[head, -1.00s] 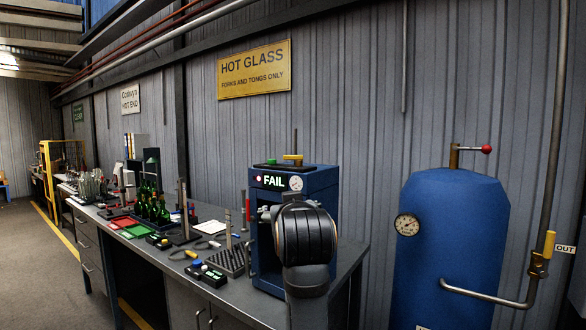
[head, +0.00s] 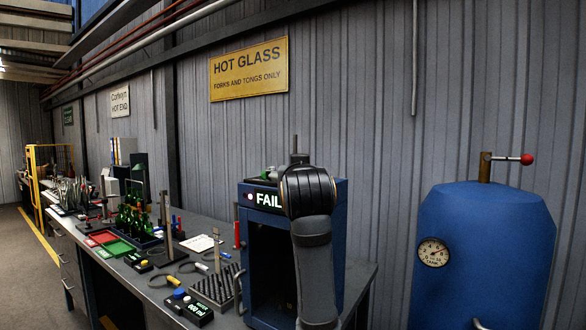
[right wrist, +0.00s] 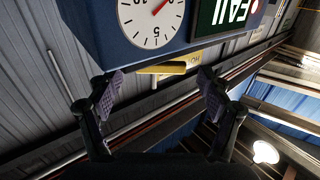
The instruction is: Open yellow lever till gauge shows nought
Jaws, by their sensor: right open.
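The blue cabinet (head: 341,230) with a lit FAIL display (head: 268,200) stands on the bench end. My right arm rises in front of it in the head view and hides its yellow lever and gauge. In the right wrist view the yellow lever (right wrist: 162,68) shows between the spread fingertips of my right gripper (right wrist: 161,80). The gripper is open and empty; I cannot tell how far the lever lies beyond the tips. The cabinet's white gauge (right wrist: 150,22) is cut by the top edge, its red needle pointing up and right, its zero not readable. My left gripper is not in view.
A blue tank (head: 485,255) with its own gauge (head: 433,252) and a red-knobbed handle (head: 527,159) stands right of the bench. Green bottles (head: 132,222), trays and small tools crowd the bench left of the cabinet. The floor at far left is clear.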

